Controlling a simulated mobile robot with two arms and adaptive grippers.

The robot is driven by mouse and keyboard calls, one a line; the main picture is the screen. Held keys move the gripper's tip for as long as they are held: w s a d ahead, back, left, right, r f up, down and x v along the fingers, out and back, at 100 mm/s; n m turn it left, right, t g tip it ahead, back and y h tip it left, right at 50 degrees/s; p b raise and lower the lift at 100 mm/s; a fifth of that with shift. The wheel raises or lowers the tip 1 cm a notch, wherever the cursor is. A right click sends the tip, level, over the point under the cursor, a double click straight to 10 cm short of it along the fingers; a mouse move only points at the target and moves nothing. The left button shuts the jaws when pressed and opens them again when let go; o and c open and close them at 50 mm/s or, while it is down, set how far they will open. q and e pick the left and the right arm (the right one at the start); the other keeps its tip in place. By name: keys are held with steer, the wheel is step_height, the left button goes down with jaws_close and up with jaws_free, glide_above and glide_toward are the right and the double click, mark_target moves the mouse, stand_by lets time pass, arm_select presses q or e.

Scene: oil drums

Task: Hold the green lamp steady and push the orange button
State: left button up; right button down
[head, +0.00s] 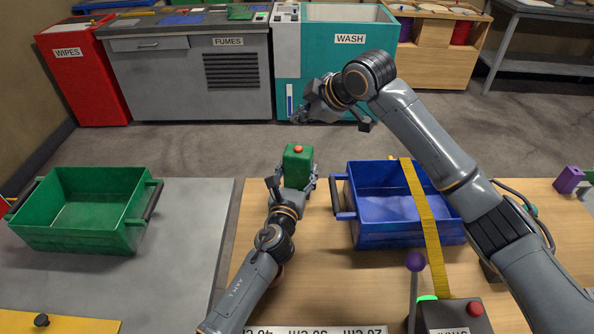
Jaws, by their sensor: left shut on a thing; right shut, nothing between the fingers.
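My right gripper (299,118) is shut and empty. It appears in the air above and beyond the lamp in the head view, apart from the button. The lamp's lower near side is partly hidden by my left gripper.
A blue crate (385,242) stands right of the lamp, with a yellow strap (424,215) across it. A green crate (60,245) stands on the grey surface at left. A dark control box (455,316) with a purple-knobbed lever (415,262) sits at front right.

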arm_select(q)
steer(key=o, duration=1.6)
steer(key=shift+c, duration=0.2)
